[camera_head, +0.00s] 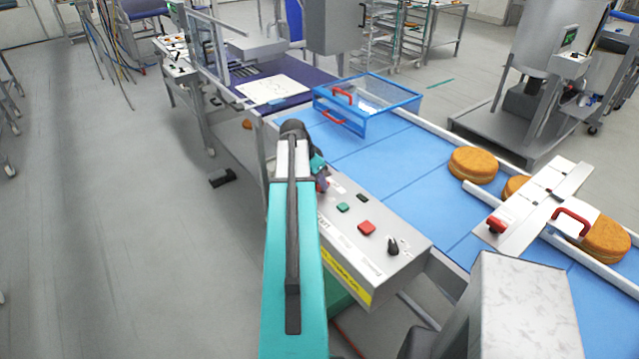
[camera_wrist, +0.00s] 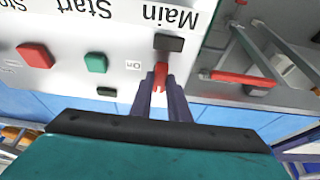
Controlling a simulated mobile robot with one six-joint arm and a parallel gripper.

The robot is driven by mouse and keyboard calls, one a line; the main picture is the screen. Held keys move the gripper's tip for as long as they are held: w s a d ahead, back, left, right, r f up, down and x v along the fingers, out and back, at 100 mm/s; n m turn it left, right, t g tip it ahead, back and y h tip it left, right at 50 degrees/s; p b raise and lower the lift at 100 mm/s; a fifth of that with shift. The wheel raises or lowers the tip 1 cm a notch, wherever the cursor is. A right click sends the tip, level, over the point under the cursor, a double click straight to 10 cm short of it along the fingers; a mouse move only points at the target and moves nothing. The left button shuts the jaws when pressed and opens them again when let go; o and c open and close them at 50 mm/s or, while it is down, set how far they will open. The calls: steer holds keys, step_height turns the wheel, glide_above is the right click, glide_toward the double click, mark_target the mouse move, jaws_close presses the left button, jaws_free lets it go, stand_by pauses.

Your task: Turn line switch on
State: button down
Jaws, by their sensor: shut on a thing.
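The control box (camera_head: 372,255) is a light grey panel beside the blue conveyor. In the wrist view its face (camera_wrist: 60,20) appears upside down, with the labels Main, Start and On. A red switch lever (camera_wrist: 161,72) stands below the Main label, beside a small black plate (camera_wrist: 169,43). My gripper (camera_wrist: 160,84) has its purple fingers shut on this lever, close to the On label. In the head view my gripper (camera_head: 322,184) is at the far left end of the box, and my arm hides the lever there.
A green button (camera_head: 343,207), a red button (camera_head: 366,228) and a black knob (camera_head: 392,246) are on the box. Orange-brown rounds (camera_head: 473,165) sit on the blue conveyor (camera_head: 400,158). A blue-framed guard (camera_head: 367,100) with red handles stands beyond the box.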

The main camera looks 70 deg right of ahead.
steer(key=shift+d+f+m, duration=0.1)
steer(key=shift+d+m, duration=0.05)
steer(key=shift+m, duration=0.15)
steer(key=shift+w+d+m+g+b, duration=0.1)
steer(key=shift+m+g+b, duration=0.2)
steer(key=shift+m+b, duration=0.35)
steer(key=m+b, duration=0.1)
steer(key=m+y+b, duration=0.1)
steer(key=b, duration=0.1)
steer(key=shift+w+d+m+g, duration=0.1)
steer(key=shift+d+m+g, duration=0.1)
steer(key=shift+m+g, duration=0.2)
steer(key=m+y+b, duration=0.1)
steer(key=m+b, duration=0.1)
steer(key=m+y+b, duration=0.1)
steer(key=m, duration=0.2)
steer(key=shift+d+m+g+b, duration=0.2)
steer(key=shift+m+g+b, duration=0.05)
steer(key=shift+g+b, duration=0.15)
steer(key=m+y+b, duration=0.1)
steer(key=m, duration=0.3)
steer(key=shift+y+b, duration=0.35)
steer(key=shift+y, duration=0.05)
steer(key=m+y+p, duration=0.1)
steer(key=m, duration=0.2)
steer(key=shift+t, duration=0.3)
steer(key=shift+m+p, duration=0.3)
steer(key=shift+m, duration=0.1)
